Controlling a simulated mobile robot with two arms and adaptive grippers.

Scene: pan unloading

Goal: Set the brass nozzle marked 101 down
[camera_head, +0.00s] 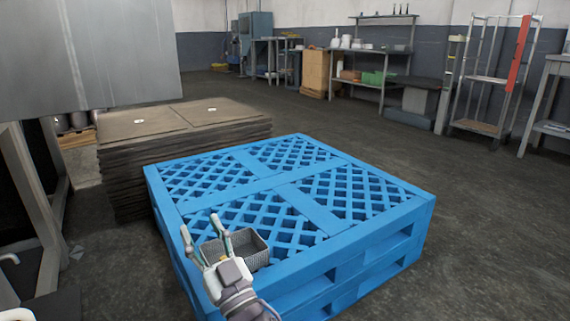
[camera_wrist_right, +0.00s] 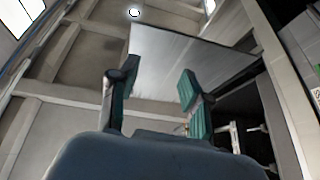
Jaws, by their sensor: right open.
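My right gripper (camera_head: 200,224) is open over the near left part of the blue pallet (camera_head: 322,211), its two fingers pointing up and apart. In the right wrist view its fingers (camera_wrist_right: 154,98) are spread with nothing between them. A small grey open container (camera_head: 253,240) sits on the pallet just behind and right of the gripper, partly hidden by it.
A stack of dark flat sheets (camera_head: 185,128) stands behind and left of the pallet. A large grey metal panel (camera_head: 120,50) hangs at the upper left. Shelves (camera_head: 372,62) line the far wall. The floor right of the pallet is clear.

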